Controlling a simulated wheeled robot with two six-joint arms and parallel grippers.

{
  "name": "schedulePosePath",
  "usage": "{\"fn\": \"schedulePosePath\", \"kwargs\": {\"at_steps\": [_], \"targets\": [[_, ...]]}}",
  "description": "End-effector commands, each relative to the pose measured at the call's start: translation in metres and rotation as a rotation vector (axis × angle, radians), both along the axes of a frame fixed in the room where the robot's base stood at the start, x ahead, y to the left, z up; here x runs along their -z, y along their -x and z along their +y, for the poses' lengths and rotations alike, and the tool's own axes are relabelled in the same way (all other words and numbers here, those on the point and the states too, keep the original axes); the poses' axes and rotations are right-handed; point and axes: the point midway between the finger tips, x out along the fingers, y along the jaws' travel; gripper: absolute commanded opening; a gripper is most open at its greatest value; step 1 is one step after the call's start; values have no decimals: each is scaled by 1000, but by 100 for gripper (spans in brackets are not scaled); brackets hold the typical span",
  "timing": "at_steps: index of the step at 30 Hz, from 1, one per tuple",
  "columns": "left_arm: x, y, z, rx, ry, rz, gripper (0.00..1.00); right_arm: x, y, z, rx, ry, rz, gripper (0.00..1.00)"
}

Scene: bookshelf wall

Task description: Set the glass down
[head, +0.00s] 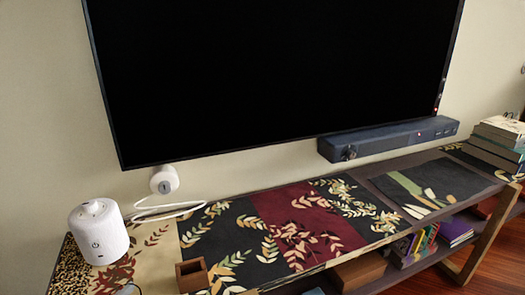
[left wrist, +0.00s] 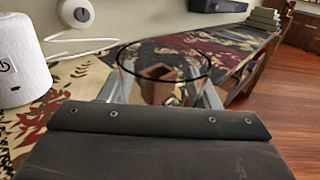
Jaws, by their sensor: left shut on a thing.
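The clear glass (left wrist: 163,78) with a dark rim shows in the left wrist view, upright just beyond my wrist. My left gripper (left wrist: 160,93) is shut on it, with a grey finger on each side. The glass's base is hidden behind my gripper's dark body, so I cannot tell whether it touches the surface. The patterned console top (head: 160,243) lies below and beyond it. In the head view only a thin dark curve, perhaps the glass's rim, shows at the bottom edge. My right gripper is in neither view.
A white cylindrical speaker (head: 98,232) stands at the console's left end, left of the glass. A small brown wooden box (head: 192,276) sits near the front edge. A white cable lies behind. Books (head: 495,142) are stacked far right. The console's middle is clear.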

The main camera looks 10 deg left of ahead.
Motion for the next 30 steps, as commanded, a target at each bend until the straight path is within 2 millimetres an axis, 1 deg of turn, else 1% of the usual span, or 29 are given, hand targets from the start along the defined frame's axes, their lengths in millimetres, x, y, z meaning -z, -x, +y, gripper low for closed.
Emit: {"fn": "schedulePosePath", "kwargs": {"at_steps": [1,4,6,11,18,21,24,27,30], "targets": [[-7,-3,-5,20,-4,-6,29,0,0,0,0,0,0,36],[-17,-8,-15,60,-4,-6,29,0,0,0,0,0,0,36],[-30,-14,-28,122,-3,-7,29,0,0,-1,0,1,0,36],[-54,-21,-56,259,-4,-7,29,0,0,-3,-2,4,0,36],[-91,-28,-108,538,-4,-10,29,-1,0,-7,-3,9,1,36],[-101,-29,-125,631,-3,-9,29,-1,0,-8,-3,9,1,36],[-107,-29,-137,696,-1,-7,29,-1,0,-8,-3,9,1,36],[-101,-27,-130,699,-3,4,29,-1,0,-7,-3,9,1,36],[-99,-27,-126,701,-3,3,29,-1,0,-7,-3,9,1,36]]}}
